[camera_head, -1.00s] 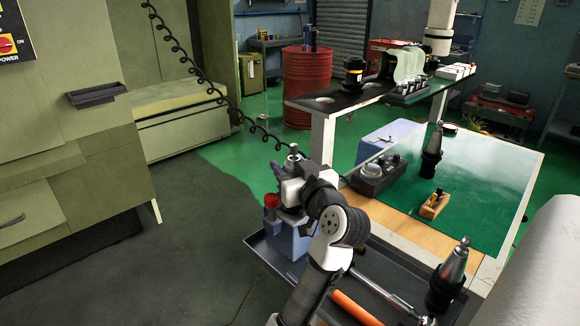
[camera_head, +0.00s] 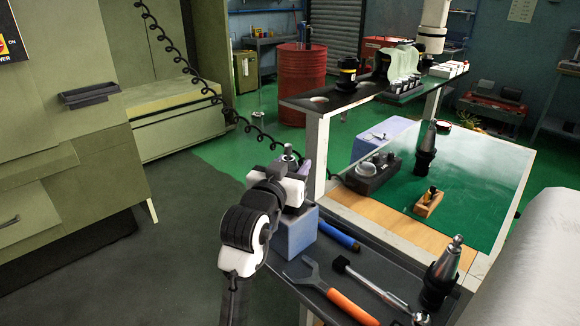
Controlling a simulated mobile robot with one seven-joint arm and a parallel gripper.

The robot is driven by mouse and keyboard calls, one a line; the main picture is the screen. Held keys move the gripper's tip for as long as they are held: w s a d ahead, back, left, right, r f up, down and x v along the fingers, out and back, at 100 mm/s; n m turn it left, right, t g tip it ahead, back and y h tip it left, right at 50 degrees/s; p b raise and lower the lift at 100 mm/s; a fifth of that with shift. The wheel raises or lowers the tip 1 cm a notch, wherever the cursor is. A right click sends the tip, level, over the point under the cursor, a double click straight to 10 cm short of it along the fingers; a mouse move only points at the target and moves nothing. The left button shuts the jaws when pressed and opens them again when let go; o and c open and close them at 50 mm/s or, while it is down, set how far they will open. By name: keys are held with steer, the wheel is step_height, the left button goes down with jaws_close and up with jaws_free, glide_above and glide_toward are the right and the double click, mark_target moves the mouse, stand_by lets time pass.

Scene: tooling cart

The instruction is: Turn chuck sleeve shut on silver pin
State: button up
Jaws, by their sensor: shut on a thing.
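The silver pin (camera_head: 288,150) stands upright at the top of the chuck, centre-left in the head view. The dark chuck sleeve is mostly hidden behind my gripper. My gripper (camera_head: 291,176) is at the sleeve, just below the pin and above a blue block (camera_head: 298,234). It is shut on the sleeve, though my own arm covers most of the contact. A purple piece (camera_head: 305,168) shows just right of the gripper; I cannot tell what it is.
On the dark cart tray (camera_head: 375,262) lie a blue rod (camera_head: 338,235), an orange-handled spanner (camera_head: 331,291) and a long wrench (camera_head: 372,287). A tool holder (camera_head: 440,275) stands at the right. The raised shelf (camera_head: 318,104) is behind; open floor lies left.

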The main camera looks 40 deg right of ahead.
steer(key=shift+m+g+h, duration=0.6)
steer(key=shift+m+g, duration=0.2)
steer(key=shift+g, duration=0.3)
steer(key=shift+s, duration=0.1)
steer(key=o, duration=1)
steer(key=shift+d, duration=0.1)
steer(key=shift+b, duration=0.3)
steer(key=b+v, duration=0.3)
steer(key=v, duration=1.1)
